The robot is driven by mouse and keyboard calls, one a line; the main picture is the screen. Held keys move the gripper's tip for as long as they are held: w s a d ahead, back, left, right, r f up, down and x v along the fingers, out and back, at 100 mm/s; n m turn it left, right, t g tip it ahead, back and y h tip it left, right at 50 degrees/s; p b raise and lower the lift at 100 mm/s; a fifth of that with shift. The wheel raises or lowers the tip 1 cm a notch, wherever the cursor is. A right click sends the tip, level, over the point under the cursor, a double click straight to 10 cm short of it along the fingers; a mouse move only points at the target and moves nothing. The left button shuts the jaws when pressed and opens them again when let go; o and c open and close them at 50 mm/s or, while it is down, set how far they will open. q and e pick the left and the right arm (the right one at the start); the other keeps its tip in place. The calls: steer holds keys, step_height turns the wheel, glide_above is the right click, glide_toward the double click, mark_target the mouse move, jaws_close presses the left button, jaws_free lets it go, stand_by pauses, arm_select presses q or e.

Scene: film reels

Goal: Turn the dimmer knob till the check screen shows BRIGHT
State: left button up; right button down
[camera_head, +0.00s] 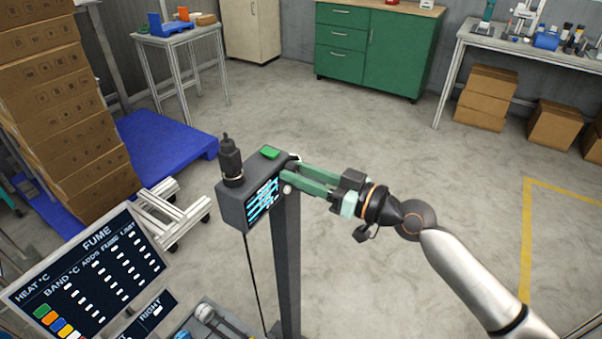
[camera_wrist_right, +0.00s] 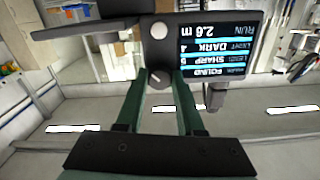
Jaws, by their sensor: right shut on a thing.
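The check screen (camera_head: 262,203) is on the front of a dark box on a post. In the right wrist view the screen (camera_wrist_right: 219,47) appears upside down and its light line reads DARK. My right gripper (camera_head: 289,172) reaches the box from the right, with its green fingers beside the screen. In the right wrist view its fingertips (camera_wrist_right: 160,77) are shut on a round pale knob (camera_wrist_right: 158,76) with a dark pointer mark. A second pale knob (camera_wrist_right: 158,30) is outside the fingers. No label shows which knob is the dimmer. My left gripper is not in view.
A black cylindrical device (camera_head: 230,160) and a green block (camera_head: 270,152) are on top of the box. A FUME board (camera_head: 95,270) stands at lower left, near stacked cartons (camera_head: 60,100). The floor right of the post (camera_head: 287,270) is clear.

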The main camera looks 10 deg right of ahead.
steer(key=shift+m+p, duration=0.7)
steer(key=shift+m, duration=3)
steer(key=c, duration=0.5)
jaws_free()
steer(key=shift+b+v, duration=2.9)
steer(key=shift+v, duration=3.35)
